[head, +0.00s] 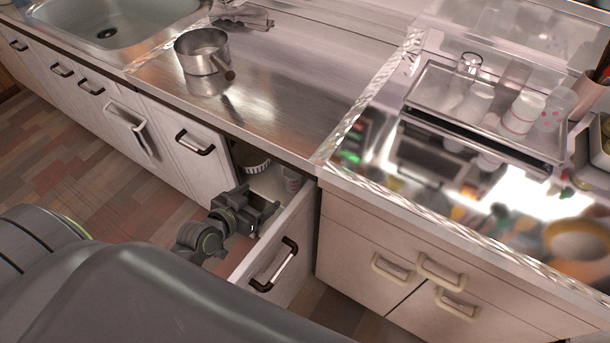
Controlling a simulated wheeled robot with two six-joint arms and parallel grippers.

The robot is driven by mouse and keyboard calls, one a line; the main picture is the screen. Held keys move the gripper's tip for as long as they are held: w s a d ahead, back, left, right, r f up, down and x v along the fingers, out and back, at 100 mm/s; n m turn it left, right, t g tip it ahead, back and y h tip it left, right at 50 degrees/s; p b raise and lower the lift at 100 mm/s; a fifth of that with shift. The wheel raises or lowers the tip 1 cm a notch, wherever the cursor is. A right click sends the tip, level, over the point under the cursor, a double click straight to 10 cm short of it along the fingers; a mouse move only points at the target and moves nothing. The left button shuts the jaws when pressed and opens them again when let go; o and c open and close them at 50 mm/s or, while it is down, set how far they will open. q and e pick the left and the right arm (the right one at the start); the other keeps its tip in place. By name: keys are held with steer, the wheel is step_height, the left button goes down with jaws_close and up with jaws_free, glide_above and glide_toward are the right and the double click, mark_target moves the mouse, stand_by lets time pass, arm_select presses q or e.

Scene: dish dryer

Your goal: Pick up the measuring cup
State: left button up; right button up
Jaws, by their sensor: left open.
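A small clear cup with reddish marks (291,181), which looks like the measuring cup, stands in the open drawer (295,222) near its right wall. Only its upper part shows; the drawer's edge hides the rest. My left gripper (262,214) is open and empty, over the front part of the drawer. It is nearer the camera than the cup and apart from it. My right gripper is not in view.
A dark ribbed container (252,160) sits deeper in the drawer, partly under the counter. A metal saucepan (203,52) stands on the steel counter (275,75) above. A dish rack (482,105) with several cups stands at right.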

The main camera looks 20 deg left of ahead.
arm_select(q)
steer(key=b, duration=0.1)
glide_above(288, 183)
steer(key=s, duration=0.4)
step_height(288, 183, down, 5)
steer(key=x, duration=0.1)
steer(key=b+x, duration=0.1)
steer(key=x, duration=0.2)
steer(key=shift+w+a, duration=0.3)
steer(key=shift+w, duration=0.1)
steer(key=shift+w+f, duration=0.2)
steer(key=shift+w, duration=0.4)
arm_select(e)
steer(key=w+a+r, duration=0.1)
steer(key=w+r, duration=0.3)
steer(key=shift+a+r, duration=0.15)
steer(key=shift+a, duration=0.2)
arm_select(q)
steer(key=c, duration=1.3)
steer(key=shift+c, duration=0.2)
steer(key=shift+r, duration=0.15)
